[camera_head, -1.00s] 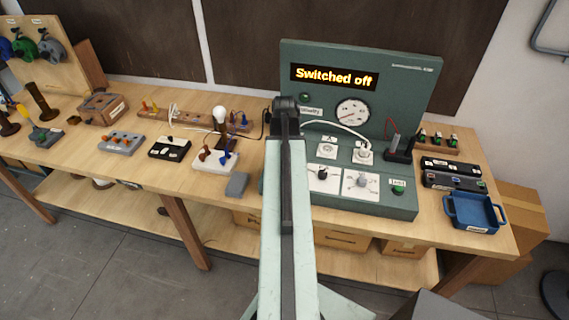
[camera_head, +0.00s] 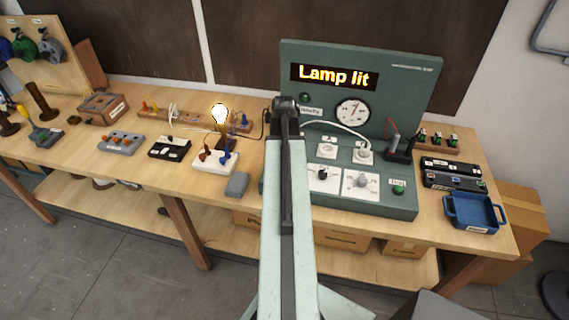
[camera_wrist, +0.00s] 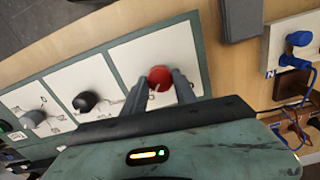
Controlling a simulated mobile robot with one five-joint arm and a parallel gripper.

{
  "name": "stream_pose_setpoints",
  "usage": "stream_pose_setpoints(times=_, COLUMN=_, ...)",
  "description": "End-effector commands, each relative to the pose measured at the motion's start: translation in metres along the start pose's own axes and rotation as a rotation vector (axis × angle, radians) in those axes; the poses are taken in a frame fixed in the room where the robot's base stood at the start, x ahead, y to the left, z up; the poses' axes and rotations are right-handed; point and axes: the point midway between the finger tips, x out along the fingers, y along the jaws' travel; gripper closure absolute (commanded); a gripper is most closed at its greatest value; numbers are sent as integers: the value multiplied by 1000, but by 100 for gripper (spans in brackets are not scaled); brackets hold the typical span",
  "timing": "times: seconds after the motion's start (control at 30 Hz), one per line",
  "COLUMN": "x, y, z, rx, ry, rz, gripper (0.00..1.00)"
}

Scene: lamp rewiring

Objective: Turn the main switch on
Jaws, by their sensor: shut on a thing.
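The main switch, a red round knob (camera_wrist: 159,79) on a white plate, sits at the end of the row of knobs in the wrist view. My gripper (camera_wrist: 176,88) has its two dark fingers closed around this red knob. In the head view my arm hides the switch and the gripper. The green control panel (camera_head: 425,90) shows "Lamp lit" on its display (camera_head: 334,76). The lamp bulb (camera_head: 220,113) glows yellow-white on its stand to the left of the panel.
A black knob (camera_wrist: 86,101) and a grey knob (camera_wrist: 33,118) sit beside the red one. A blue tray (camera_head: 473,212) stands at the right edge of the bench. A white block with blue and brown plugs (camera_head: 214,160) and a grey box (camera_head: 237,185) lie left of my arm.

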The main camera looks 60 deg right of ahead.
Motion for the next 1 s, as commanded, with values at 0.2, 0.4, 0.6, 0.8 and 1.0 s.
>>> stream_pose_setpoints(times=0.2, x=0, y=0, z=0, rx=31, ry=1, rz=1, gripper=100)
stream_pose_setpoints(times=0.4, x=0, y=0, z=0, rx=36, ry=1, rz=0, gripper=100)
stream_pose_setpoints(times=0.6, x=0, y=1, z=-1, rx=36, ry=1, rz=0, gripper=64)
stream_pose_setpoints(times=0.8, x=0, y=1, z=0, rx=35, ry=1, rz=0, gripper=45)
stream_pose_setpoints(times=1.0, x=-1, y=1, z=0, rx=35, ry=0, rz=0, gripper=45)
